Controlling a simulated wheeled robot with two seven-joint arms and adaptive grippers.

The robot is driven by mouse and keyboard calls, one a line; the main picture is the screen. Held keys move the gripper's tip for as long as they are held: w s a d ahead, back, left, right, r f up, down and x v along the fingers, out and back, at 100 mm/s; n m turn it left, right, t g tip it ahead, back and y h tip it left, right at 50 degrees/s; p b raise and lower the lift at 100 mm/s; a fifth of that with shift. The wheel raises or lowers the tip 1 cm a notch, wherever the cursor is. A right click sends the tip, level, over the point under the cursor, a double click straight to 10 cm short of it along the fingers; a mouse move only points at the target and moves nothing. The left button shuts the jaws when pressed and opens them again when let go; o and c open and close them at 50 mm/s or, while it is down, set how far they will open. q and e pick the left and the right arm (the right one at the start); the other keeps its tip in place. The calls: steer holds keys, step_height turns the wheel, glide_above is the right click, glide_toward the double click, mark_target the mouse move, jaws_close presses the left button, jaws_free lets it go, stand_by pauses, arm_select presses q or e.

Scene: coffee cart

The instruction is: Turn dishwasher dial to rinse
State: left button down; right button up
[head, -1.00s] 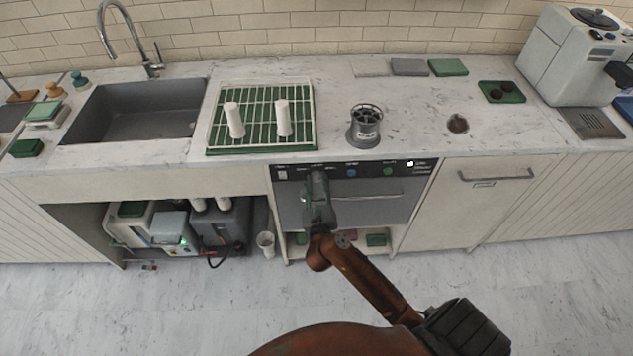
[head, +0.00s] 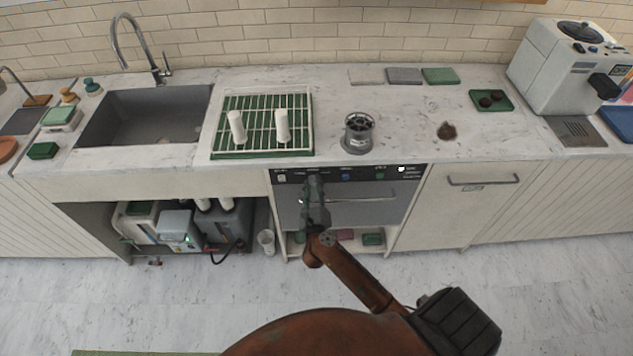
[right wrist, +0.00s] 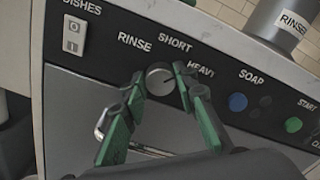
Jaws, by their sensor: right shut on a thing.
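The dishwasher (head: 350,213) is under the counter, with a dark control panel (head: 415,172) along its top. In the right wrist view a small round dial (right wrist: 160,78) sits on the panel under the words RINSE, SHORT and HEAVY. RINSE is upper left of it, SHORT above, HEAVY to the right. My right gripper (right wrist: 158,84) has its green-padded fingers on both sides of the dial and is shut on it. I cannot tell for sure which word the dial's mark faces. In the head view my right gripper (head: 313,180) covers the dial. My left gripper is not in view.
A DISHES switch (right wrist: 74,33) is left of the dial; a blue SOAP button (right wrist: 237,102) and green START button (right wrist: 293,124) are right. A door handle (head: 365,199) runs below the panel. A labelled grey container (head: 358,133) stands on the counter above.

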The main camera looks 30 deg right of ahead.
steer(key=n+p, duration=0.4)
steer(key=p, duration=0.1)
steer(key=n+p, duration=0.4)
steer(key=p, duration=0.1)
steer(key=shift+a+r, duration=0.15)
steer(key=shift+a, duration=0.05)
steer(key=shift+n+p, duration=1)
steer(key=shift+n, duration=0.1)
steer(key=n+p, duration=0.1)
steer(key=n, duration=0.1)
steer(key=n+p, duration=0.2)
steer(key=shift+f+n, duration=0.2)
steer(key=shift+n, duration=0.1)
steer(key=n+p, duration=0.1)
steer(key=n, duration=0.2)
steer(key=shift+f, duration=0.1)
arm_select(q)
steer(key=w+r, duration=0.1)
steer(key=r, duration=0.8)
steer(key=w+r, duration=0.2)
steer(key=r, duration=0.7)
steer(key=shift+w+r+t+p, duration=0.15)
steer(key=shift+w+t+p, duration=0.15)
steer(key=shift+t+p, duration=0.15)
arm_select(e)
steer(key=shift+n, duration=1.2)
steer(key=o, duration=1.1)
steer(key=shift+d, duration=0.15)
